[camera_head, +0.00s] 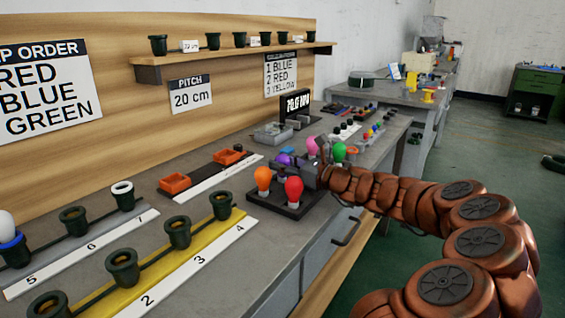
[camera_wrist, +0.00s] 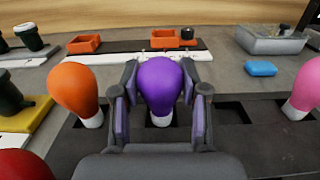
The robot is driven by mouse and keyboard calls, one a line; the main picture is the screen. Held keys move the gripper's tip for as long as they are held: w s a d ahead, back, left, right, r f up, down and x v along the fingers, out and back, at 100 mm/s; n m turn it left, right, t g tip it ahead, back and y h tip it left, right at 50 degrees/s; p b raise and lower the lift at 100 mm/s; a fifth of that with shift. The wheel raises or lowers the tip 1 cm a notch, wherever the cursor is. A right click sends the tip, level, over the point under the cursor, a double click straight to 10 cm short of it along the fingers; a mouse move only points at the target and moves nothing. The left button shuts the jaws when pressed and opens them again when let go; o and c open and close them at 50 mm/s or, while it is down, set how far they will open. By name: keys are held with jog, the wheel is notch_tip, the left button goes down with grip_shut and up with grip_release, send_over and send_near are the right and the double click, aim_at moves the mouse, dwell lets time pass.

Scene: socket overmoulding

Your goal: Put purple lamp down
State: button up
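The purple lamp (camera_wrist: 160,82) is a rounded bulb with a white base, upright between the two fingers of my gripper (camera_wrist: 160,95). The fingertips appear to touch its sides. Its white base is over a slot of the dark lamp rack (camera_wrist: 250,140); I cannot tell whether it is fully seated. In the head view the purple lamp (camera_head: 284,159) shows just beyond my gripper (camera_head: 298,168), partly hidden by it.
An orange lamp (camera_wrist: 78,88) stands left of my gripper and a pink lamp (camera_wrist: 308,84) to the right. A red lamp (camera_head: 294,190) is nearer in the rack. Behind are orange trays (camera_wrist: 84,43), a blue block (camera_wrist: 260,68) and a grey tray (camera_wrist: 268,42).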

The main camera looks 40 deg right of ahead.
jog(key=o, duration=0.3)
notch_tip(320, 180, down, 2)
jog(key=shift+a+f, duration=0.1)
jog(key=shift+a, duration=0.05)
jog(key=shift+o, duration=0.3)
jog(key=shift+w+f, duration=0.1)
jog(key=shift+f, duration=0.1)
jog(key=shift+r, duration=0.35)
jog(key=shift+s+d+r, duration=0.2)
jog(key=shift+s, duration=0.1)
jog(key=v, duration=0.3)
jog(key=r+p+v, duration=0.1)
jog(key=v, duration=0.3)
jog(key=p+v, duration=0.1)
jog(key=v, duration=0.3)
jog(key=shift+s+d+r, duration=0.1)
jog(key=shift+s+r, duration=0.15)
jog(key=shift+r, duration=0.15)
